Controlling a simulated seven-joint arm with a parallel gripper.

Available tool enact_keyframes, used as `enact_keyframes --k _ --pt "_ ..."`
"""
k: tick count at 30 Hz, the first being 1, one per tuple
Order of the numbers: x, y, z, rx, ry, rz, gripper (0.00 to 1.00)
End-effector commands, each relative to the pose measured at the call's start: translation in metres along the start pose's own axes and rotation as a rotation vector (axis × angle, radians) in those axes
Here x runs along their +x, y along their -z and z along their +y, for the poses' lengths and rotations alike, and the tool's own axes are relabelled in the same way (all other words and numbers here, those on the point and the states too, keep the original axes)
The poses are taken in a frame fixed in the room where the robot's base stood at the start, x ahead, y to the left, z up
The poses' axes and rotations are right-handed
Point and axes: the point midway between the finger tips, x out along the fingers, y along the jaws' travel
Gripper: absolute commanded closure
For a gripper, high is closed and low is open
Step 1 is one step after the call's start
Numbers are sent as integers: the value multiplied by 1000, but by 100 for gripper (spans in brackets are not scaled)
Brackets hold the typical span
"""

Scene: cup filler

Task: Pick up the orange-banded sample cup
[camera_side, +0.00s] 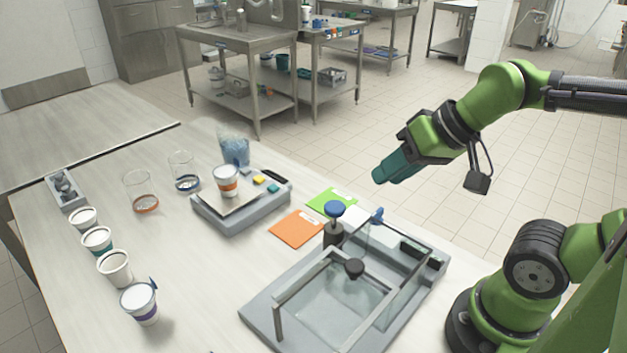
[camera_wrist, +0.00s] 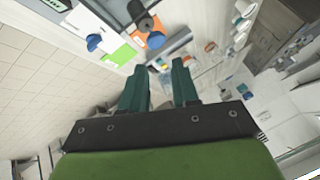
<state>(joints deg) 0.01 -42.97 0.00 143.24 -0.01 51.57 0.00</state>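The orange-banded sample cup (camera_side: 227,182) is white with an orange band. It stands upright on the plate of a grey scale (camera_side: 236,212), left of centre in the side view. In the wrist view I cannot pick it out for sure. My gripper (camera_side: 382,175) is raised in the air, well to the right of the cup and apart from it. In the wrist view my gripper (camera_wrist: 160,75) shows its two teal fingers spread with an empty gap between them.
White cups stand in a row at the left, the nearest a purple-banded cup (camera_side: 143,305). Two clear beakers, one orange-based (camera_side: 145,204), and a blue-filled container (camera_side: 233,148) stand near the scale. A glass-walled apparatus (camera_side: 262,306) fills the front right. Orange (camera_side: 295,228) and green cards lie flat.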

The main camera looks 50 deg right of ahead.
Motion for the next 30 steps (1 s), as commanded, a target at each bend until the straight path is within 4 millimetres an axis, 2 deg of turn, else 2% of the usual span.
enact_keyframes --k 1,2,12,20,24,26,30 --pt "0 0 0 0 0 0 62" --pt "0 0 0 0 0 0 57" --pt "0 0 0 0 0 0 6" --pt "0 0 0 -1 0 -2 6" --pt "14 -3 1 3 -19 -58 6" --pt "21 5 -2 3 -29 -85 6" --pt "42 44 -19 -26 -50 -148 6"
